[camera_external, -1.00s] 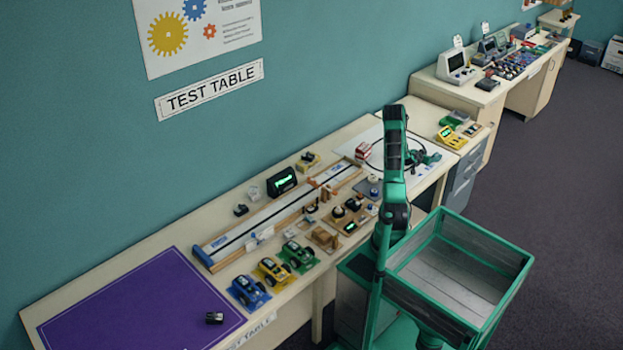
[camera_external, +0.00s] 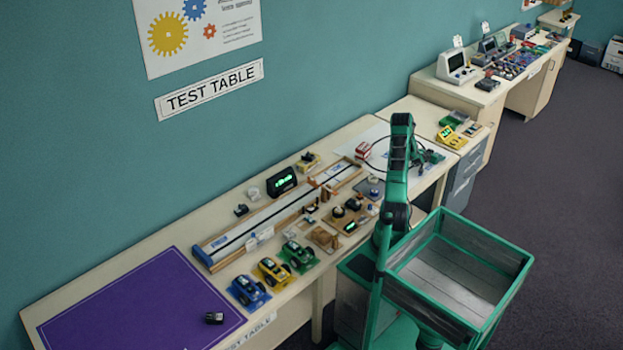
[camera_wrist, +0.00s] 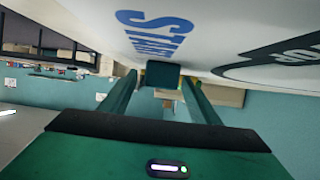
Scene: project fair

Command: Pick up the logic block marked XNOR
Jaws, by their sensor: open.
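I cannot pick out a logic block marked XNOR in either view; markings on the small items are too small to read. My gripper (camera_external: 428,156) is at the end of my raised arm, over the white sheet at the right end of the test table, partly behind my arm. In the wrist view my gripper (camera_wrist: 160,88) shows two green fingers spread apart, with nothing clearly held. A dark green box shape (camera_wrist: 162,74) appears between the fingers; I cannot tell what it is.
The near table (camera_external: 100,263) holds a purple mat (camera_external: 120,310) with a small black item (camera_external: 214,317), a track (camera_external: 285,216), and blue, yellow and green cars (camera_external: 272,271). A farther table (camera_external: 470,93) bears several small dark items (camera_external: 512,66). Grey floor (camera_external: 560,190) is clear at right.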

